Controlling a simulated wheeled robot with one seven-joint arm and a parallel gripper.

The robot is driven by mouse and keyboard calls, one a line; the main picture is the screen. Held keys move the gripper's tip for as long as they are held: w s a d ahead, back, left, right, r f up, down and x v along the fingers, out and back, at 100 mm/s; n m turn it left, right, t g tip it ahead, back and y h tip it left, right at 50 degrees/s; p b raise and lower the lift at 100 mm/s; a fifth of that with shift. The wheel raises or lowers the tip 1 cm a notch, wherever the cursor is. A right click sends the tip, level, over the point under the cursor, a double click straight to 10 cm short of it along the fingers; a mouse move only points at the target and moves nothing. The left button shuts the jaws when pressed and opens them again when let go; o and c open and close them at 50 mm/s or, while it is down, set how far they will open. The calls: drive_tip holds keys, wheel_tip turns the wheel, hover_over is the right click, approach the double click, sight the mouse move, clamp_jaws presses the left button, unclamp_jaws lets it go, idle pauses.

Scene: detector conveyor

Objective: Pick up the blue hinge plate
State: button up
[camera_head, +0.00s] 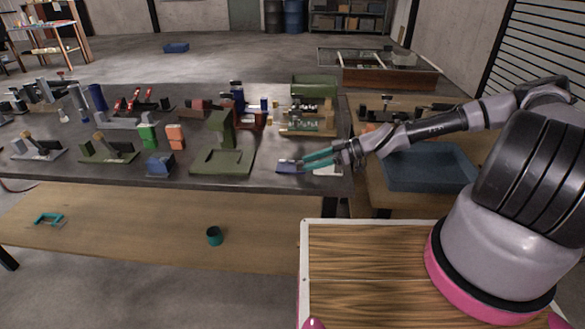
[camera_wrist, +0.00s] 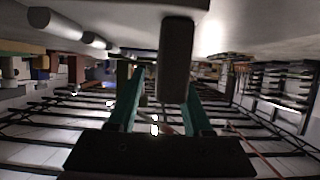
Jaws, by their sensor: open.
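A small flat blue piece, which looks like the blue hinge plate (camera_head: 286,166), lies near the front right edge of the dark workbench in the head view. My gripper (camera_head: 304,161) reaches in from the right, low over the bench, with its teal fingers pointing left and their tips close beside the piece. In the wrist view the two teal fingers (camera_wrist: 162,88) are spread apart. A dark grey upright-looking piece (camera_wrist: 176,60) shows between and beyond them; its colour is too dark to confirm it as the plate. I cannot tell whether the fingers touch it.
The dark workbench (camera_head: 90,180) holds several fixtures and parts. A green stand (camera_head: 222,160) is left of the blue piece, and a green-topped machine (camera_head: 314,88) stands behind my gripper. A blue tray (camera_head: 428,182) sits on the wooden table to the right.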

drive_tip(key=shift+x, duration=0.9)
clamp_jaws()
idle(0.7)
